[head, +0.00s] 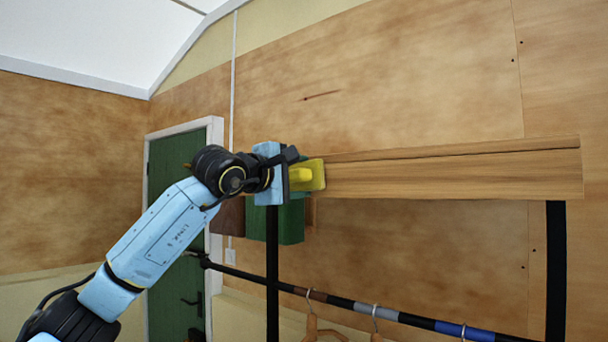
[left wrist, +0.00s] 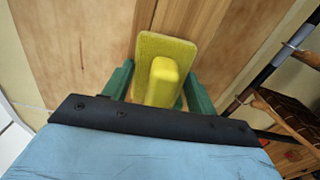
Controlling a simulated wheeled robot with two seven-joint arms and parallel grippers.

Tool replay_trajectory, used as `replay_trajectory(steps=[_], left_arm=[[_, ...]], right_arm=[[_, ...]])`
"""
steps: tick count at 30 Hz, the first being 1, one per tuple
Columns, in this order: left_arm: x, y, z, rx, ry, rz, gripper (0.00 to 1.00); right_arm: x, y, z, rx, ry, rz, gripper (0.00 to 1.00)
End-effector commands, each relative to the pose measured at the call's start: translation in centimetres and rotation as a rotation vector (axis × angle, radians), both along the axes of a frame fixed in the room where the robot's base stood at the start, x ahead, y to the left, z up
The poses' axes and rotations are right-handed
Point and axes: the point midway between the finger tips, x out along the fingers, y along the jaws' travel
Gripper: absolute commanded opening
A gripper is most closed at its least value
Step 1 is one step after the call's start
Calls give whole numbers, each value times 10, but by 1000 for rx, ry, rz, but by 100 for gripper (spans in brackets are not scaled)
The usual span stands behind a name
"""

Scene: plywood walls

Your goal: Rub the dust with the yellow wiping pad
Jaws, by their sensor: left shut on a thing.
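The yellow wiping pad (head: 308,175) is at the left end of a long wooden shelf board (head: 450,172) in the head view. My left gripper (head: 291,175) is shut on the pad's raised grip. In the left wrist view the pad (left wrist: 167,55) stands out beyond the green fingers (left wrist: 160,92), which hold its block-shaped handle from both sides. Whether the pad touches the board cannot be told. No dust can be made out; the board's top surface is hidden from this low angle. My right gripper is not in view.
A green box (head: 291,222) sits behind my gripper, at the board's left end. Below the board runs a rail (head: 345,303) with wooden hangers (head: 312,328). A black upright (head: 556,270) stands at the right. A green door (head: 176,165) is at the left.

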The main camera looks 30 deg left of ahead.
Motion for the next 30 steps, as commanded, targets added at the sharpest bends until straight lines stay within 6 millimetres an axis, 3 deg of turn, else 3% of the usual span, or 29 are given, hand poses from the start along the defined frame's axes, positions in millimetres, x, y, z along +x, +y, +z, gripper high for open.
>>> replay_trajectory(steps=[16, 30], left_arm=[[6, 40, 1, -1, 1, 4, 39], [9, 65, -1, -1, 2, 4, 39]], right_arm=[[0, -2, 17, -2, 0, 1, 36], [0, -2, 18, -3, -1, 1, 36]])
